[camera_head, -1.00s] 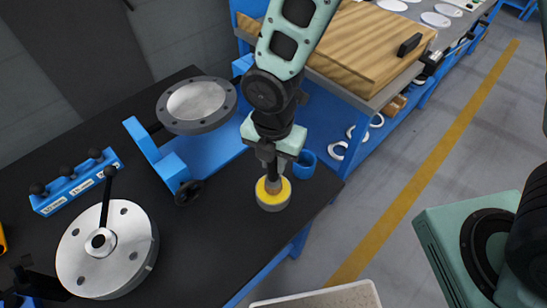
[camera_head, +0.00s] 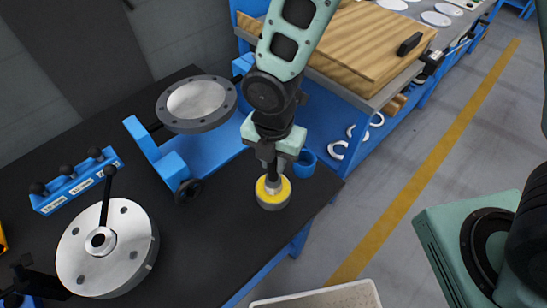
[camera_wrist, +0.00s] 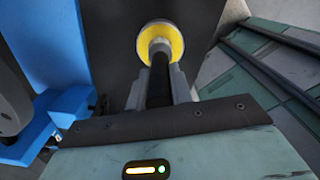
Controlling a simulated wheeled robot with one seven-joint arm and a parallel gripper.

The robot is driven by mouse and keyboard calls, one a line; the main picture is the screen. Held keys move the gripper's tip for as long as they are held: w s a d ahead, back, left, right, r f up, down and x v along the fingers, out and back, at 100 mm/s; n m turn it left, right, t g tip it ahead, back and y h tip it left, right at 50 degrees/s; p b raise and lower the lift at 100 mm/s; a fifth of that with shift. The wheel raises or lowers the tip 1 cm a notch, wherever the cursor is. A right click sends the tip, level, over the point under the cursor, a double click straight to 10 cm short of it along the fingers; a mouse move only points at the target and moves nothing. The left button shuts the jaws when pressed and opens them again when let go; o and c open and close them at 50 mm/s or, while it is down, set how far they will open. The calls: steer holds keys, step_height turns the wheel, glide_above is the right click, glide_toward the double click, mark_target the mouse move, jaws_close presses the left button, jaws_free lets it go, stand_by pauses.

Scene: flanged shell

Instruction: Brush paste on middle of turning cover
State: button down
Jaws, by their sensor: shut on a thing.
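My gripper (camera_head: 270,164) is shut on the dark handle of a brush (camera_wrist: 159,80), which points down. The brush's pale lower end (camera_wrist: 160,46) is at the yellow paste (camera_wrist: 145,38) in a round pot (camera_head: 273,206) near the table's right edge. Its very tip is hidden, so I cannot tell how deep it sits. A round cover (camera_head: 229,111) with a dark grey, holed flange and silver middle sits on a blue stand (camera_head: 172,168), up and left of my gripper. I see no paste on its middle.
A silver flanged disc (camera_head: 130,225) with an upright black rod stands at left. A blue rack (camera_head: 75,189) with black knobs is behind it. A blue cup (camera_head: 305,164) stands close right of my gripper. The black table (camera_head: 200,235) is bare left of the pot.

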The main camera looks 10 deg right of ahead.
stand_by(0.4)
step_height(320, 180, up, 7)
steer(key=p, duration=0.6)
stand_by(0.9)
